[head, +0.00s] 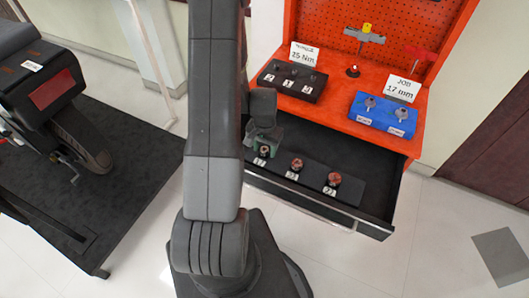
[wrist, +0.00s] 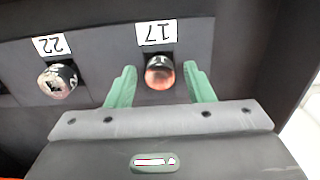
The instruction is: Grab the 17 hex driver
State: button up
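The 17 hex driver (wrist: 159,73) is a round, copper-coloured piece by a white label reading 17, upside down in the wrist view. It sits in a dark holder in the open drawer; in the head view its top (head: 264,151) shows just below my gripper. My gripper (wrist: 161,85) is open, with one green finger on each side of the driver and a gap on both sides. In the head view my gripper (head: 263,141) points down over the holder's left end. Contact with the driver is not visible.
A neighbouring driver (wrist: 57,80), labelled 22 in the wrist view, stands left of the 17. The head view shows two reddish drivers (head: 297,164) (head: 333,179) to the right. The drawer (head: 370,200) is open below an orange bench holding a black tray (head: 292,81) and blue tray (head: 382,115).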

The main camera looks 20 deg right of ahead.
jog(key=c, duration=0.9)
jog(key=shift+r, duration=0.2)
